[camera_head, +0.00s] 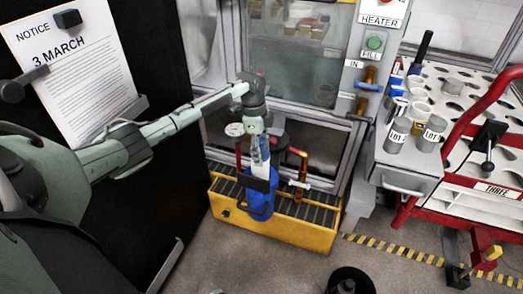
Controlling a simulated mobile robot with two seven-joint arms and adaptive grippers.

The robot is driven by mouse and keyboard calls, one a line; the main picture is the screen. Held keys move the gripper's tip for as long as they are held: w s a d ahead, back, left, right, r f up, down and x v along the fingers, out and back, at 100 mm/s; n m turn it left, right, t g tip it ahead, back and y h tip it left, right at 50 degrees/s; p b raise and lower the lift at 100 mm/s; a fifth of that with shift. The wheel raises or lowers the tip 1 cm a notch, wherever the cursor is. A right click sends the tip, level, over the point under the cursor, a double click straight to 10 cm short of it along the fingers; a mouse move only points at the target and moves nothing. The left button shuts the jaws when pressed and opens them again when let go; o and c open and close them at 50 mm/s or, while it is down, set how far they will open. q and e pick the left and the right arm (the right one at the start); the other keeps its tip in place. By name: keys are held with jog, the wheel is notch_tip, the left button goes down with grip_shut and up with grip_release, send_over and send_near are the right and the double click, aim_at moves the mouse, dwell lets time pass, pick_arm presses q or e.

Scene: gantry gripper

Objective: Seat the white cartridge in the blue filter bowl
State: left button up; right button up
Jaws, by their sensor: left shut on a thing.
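My left arm comes in from the left, and its gripper (257,143) points down over the yellow crate. It is shut on the white cartridge (262,156), which hangs about upright below it. The blue filter bowl (260,203) stands directly below, with a black band or bracket across its upper part. The cartridge's lower end meets the bowl's top in the picture. I cannot tell whether it is inside the rim or in front of it. My right gripper is not in view.
The yellow crate (302,236) with a dark slatted top stands on the floor under the bowl. A gauge (235,129) and red-handled parts are close by the gripper. A glazed cabinet stands behind. A grey ledge with grey cups (397,136) and a red-framed rack are at right.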

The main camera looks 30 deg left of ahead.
pick_arm(q)
jog(key=shift+f+b, duration=0.65)
jog(key=shift+f, duration=0.7)
jog(key=o, duration=1.1)
jog(key=shift+o, duration=0.2)
jog(key=r, duration=0.4)
jog(key=a+r, duration=0.1)
jog(key=r, duration=0.6)
jog(key=shift+s+a+r, duration=0.2)
jog(key=shift+s+r, duration=0.05)
jog(key=shift+r, duration=0.15)
